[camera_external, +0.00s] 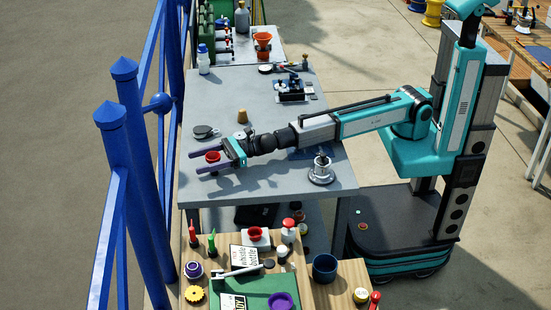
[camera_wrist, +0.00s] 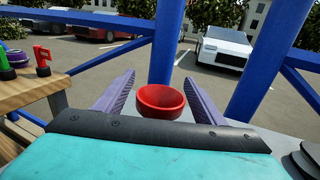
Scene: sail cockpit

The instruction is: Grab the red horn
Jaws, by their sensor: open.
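The red horn (camera_external: 213,156) shows as a round, flared red cup on the grey table, near its left edge. My gripper (camera_external: 196,163) is open, low over the table, with one finger on each side of the horn. In the wrist view my gripper (camera_wrist: 158,78) shows a gap between each finger and the red rim. The lower part of the horn is hidden behind my gripper's body.
Blue railing posts (camera_external: 130,150) stand just beyond the table's left edge. A dark round disc (camera_external: 203,132), a tan cork-like piece (camera_external: 242,116) and a silver winch-like piece (camera_external: 321,172) stand on the grey table (camera_external: 270,188). A cluttered wooden bench (camera_external: 330,294) lies in front.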

